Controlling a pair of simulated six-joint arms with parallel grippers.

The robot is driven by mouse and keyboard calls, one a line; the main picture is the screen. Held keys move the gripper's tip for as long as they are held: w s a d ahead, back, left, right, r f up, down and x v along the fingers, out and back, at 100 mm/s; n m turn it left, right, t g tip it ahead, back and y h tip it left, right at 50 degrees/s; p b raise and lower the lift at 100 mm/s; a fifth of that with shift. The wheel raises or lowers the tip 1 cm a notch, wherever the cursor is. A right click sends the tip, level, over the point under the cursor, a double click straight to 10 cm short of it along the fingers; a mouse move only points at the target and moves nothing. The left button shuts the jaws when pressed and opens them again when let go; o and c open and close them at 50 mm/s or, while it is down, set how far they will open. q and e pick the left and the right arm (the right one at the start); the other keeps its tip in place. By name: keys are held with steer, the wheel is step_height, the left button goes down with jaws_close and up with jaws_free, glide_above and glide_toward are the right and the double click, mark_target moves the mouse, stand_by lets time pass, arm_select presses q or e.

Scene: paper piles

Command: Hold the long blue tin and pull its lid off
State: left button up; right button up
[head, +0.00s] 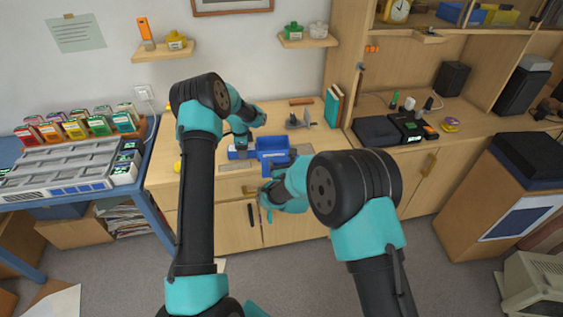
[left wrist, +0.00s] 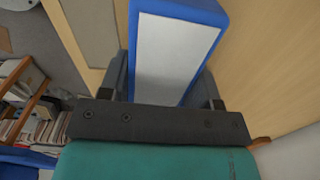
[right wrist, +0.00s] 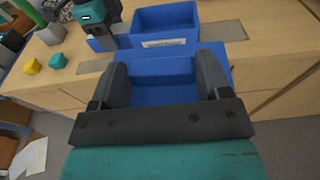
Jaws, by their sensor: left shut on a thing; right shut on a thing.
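My left gripper (head: 240,143) is shut on the long blue tin (head: 238,154) over the cabinet top. In the left wrist view the tin (left wrist: 175,50) shows a pale panel with blue edges between the fingers. My right gripper (right wrist: 163,80) is shut on a hollow blue piece (right wrist: 165,68) that looks like the lid. In the right wrist view this piece is nearer the camera and appears apart from the tin (right wrist: 97,44).
An open blue bin (head: 272,145) with a label stands on the cabinet top (head: 210,165) close to both grippers. Small yellow (right wrist: 32,66) and green (right wrist: 57,61) blocks lie to the left. A teal book (head: 332,108) stands at the right.

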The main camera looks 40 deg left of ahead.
stand_by(0.3)
arm_select(q)
steer(key=o, duration=1.1)
step_height(320, 180, up, 12)
steer(key=shift+r, duration=0.1)
stand_by(0.3)
